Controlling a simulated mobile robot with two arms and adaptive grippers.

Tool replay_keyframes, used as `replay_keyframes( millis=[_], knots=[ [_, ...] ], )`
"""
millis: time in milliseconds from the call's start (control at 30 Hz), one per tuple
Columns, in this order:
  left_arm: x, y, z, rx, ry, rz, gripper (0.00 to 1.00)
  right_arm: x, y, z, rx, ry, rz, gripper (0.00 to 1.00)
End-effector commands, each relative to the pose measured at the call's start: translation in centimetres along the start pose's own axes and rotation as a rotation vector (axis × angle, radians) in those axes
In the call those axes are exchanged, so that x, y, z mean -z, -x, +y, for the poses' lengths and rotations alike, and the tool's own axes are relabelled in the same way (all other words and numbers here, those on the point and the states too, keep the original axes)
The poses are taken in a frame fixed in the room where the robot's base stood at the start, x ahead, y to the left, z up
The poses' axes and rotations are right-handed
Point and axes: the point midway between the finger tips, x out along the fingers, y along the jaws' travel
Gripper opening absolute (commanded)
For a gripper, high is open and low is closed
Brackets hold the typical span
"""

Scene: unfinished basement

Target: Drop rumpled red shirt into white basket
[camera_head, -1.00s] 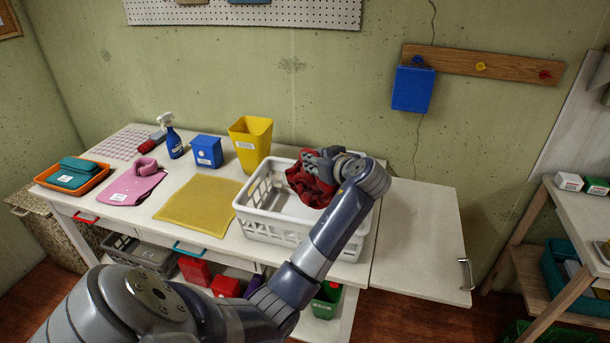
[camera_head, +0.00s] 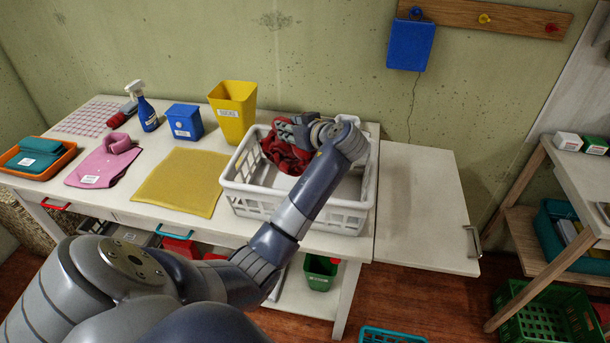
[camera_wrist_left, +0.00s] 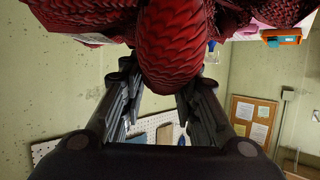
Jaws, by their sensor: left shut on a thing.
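The rumpled red shirt (camera_head: 284,152) is bunched up at the back left part of the white basket (camera_head: 295,205), within its outline in the head view. My left gripper (camera_head: 296,132) reaches over the basket and is shut on the shirt. In the left wrist view the red shirt (camera_wrist_left: 172,45) sits between the two fingers (camera_wrist_left: 160,105) and fills the top of the picture. Whether the shirt touches the basket floor is hidden. My right gripper is not in view.
The basket stands on the white table, beside a yellow mat (camera_head: 180,182) and a yellow bin (camera_head: 233,110). A blue bin (camera_head: 185,122), spray bottle (camera_head: 146,110), pink garment (camera_head: 103,165) and orange tray (camera_head: 38,158) stand farther left. The white side leaf (camera_head: 425,210) is bare.

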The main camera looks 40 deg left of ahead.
Motion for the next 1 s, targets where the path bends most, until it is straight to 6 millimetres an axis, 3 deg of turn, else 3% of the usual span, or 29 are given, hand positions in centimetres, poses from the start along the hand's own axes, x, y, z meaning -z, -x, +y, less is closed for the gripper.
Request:
replay_keyframes(
  millis=[100, 267, 300, 400, 633, 767, 1000],
  knots=[
    [-0.2, -0.1, 0.0, -0.001, 0.002, 0.002, 0.00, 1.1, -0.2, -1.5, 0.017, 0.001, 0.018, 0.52],
    [-0.1, -0.1, 0.0, -0.002, 0.001, 0.002, 0.00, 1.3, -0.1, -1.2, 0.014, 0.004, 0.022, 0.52],
    [-0.1, -0.1, 0.0, -0.002, 0.001, 0.002, 0.33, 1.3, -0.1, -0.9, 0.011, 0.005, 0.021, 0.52],
    [-0.1, -0.1, 0.0, -0.001, 0.001, 0.002, 0.52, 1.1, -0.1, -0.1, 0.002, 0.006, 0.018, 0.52],
    [-0.2, -0.1, 0.0, -0.001, 0.000, 0.001, 0.52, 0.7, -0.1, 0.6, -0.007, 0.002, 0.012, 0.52],
    [-0.3, 0.2, 0.1, -0.002, -0.001, -0.001, 0.52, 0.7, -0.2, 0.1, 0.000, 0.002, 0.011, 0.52],
    [-0.4, 3.8, 0.2, -0.007, 0.001, -0.002, 0.52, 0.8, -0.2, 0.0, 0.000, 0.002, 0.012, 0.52]
  ],
)
